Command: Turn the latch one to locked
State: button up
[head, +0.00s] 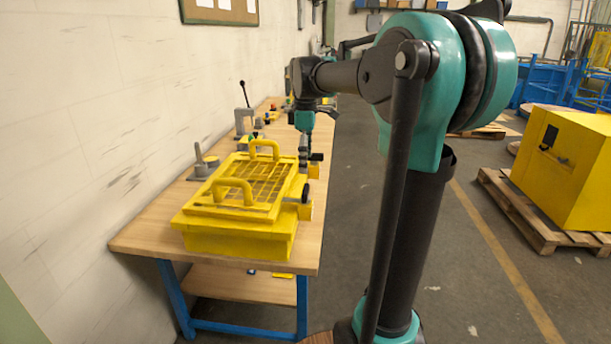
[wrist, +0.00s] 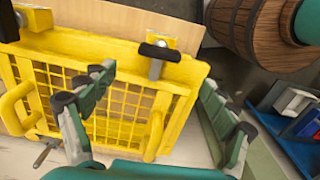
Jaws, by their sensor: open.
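The yellow guard box (head: 235,243), with a mesh lid and two loop handles, sits on the wooden workbench. Two black-handled latches show on its right side, a nearer latch (head: 305,193) and a farther latch (head: 316,157). I cannot tell which is latch one. In the wrist view a latch (wrist: 158,52) has a black crossbar on a metal stem, beside a yellow bracket. Another black handle (wrist: 8,22) is cut off at the left edge. My gripper (wrist: 157,82) is open and empty, its fingers spread above the mesh lid (wrist: 118,128). The latch shows between and beyond the fingertips, apparently untouched.
The workbench (head: 145,232) runs along the wall, with a grey clamp-like fixture (head: 202,163) left of the box and small parts farther back. Open floor lies to the right. A yellow crate (head: 570,165) stands there on a pallet (head: 525,215).

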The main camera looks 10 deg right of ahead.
notch_tip(320, 180, up, 2)
jog(key=shift+r, duration=0.1)
dwell(0.4)
jog(key=s+d+f+m+t, duration=0.1)
jog(key=s+f+m+t, duration=0.1)
jog(key=s+f+m, duration=0.5)
jog(key=s+d+f+m+t, duration=0.2)
jog(key=s+f+m, duration=0.5)
jog(key=s+f, duration=0.7)
notch_tip(320, 180, down, 6)
jog(key=shift+s+d+f+m, duration=0.25)
jog(key=shift+s+m, duration=0.05)
